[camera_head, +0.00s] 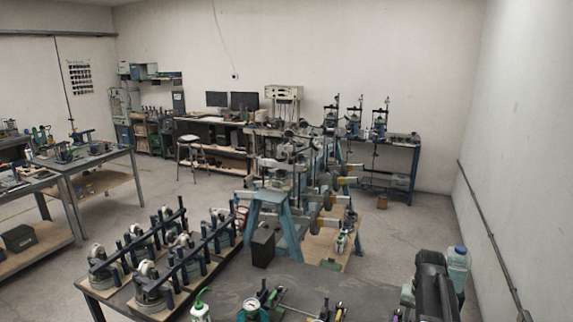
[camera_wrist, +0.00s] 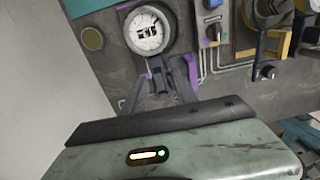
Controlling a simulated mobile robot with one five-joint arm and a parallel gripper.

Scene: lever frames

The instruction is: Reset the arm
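In the wrist view, a worn pale green housing with a black front edge and a small lit indicator fills the bottom; it looks like part of my own arm. Two grey bars at my gripper (camera_wrist: 164,88) stick out beyond that edge, with a narrow gap between them. I cannot tell from them whether the gripper is open or shut. No object is clearly held. In the head view, a dark rounded part with a pale blue-green piece beside it stands at the lower right; it may be my arm.
In the wrist view, a round white dial gauge (camera_wrist: 147,31) and a switch box (camera_wrist: 212,32) sit on a dark surface beyond the gripper. In the head view, a bench (camera_head: 232,280) with tools and clamps is in front. Open floor (camera_head: 170,205) lies left; a wall (camera_head: 525,150) bounds the right.

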